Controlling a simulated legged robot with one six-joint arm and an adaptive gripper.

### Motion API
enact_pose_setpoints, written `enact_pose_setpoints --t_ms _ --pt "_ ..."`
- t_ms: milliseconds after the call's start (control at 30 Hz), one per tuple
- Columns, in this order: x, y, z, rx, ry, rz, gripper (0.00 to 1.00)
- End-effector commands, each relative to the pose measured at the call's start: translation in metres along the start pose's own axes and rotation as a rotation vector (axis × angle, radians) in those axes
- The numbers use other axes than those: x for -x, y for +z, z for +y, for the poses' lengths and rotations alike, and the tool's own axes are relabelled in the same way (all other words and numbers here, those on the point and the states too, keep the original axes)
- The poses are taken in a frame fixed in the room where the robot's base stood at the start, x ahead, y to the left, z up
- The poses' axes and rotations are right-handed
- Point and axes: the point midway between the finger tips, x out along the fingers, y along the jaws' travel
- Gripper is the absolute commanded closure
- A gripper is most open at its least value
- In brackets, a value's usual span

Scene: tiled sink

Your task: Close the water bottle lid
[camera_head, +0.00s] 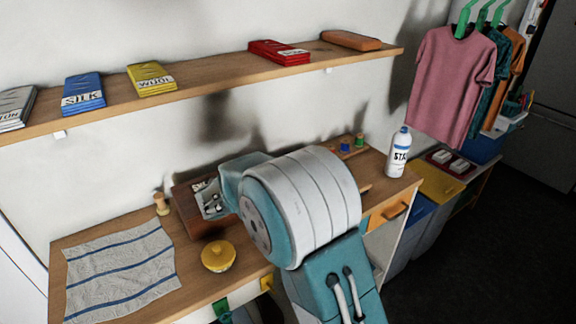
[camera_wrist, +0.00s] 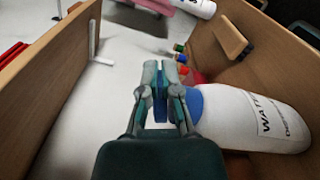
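The teal fingers are close together and look shut, right beside the blue top. Blue also shows at the fingers, and I cannot tell if it is part of the lid or if the fingers touch it. In the head view, my arm covers the gripper and the water bottle.
A white "STA..." bottle (camera_head: 398,152) stands near the right end of the wooden table (camera_head: 195,290). A wall shelf (camera_head: 190,78) with coloured packets runs above. A striped cloth (camera_head: 120,268), a yellow-lidded pot (camera_head: 218,256) and a wooden box (camera_head: 188,208) lie on the left part.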

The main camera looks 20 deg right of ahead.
Motion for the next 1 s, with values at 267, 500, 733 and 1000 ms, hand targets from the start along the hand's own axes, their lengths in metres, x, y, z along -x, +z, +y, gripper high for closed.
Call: enact_pose_setpoints --t_ms 267,500,733,1000 --pt "0.0 -0.001 -0.013 -0.222 -0.001 0.001 1.0" --pt "0.0 -0.002 -0.019 -0.352 -0.001 0.001 1.0" --pt "0.0 -0.003 -0.022 -0.411 -0.001 0.001 1.0" --pt "0.0 -0.003 -0.024 -0.425 -0.002 0.002 1.0"
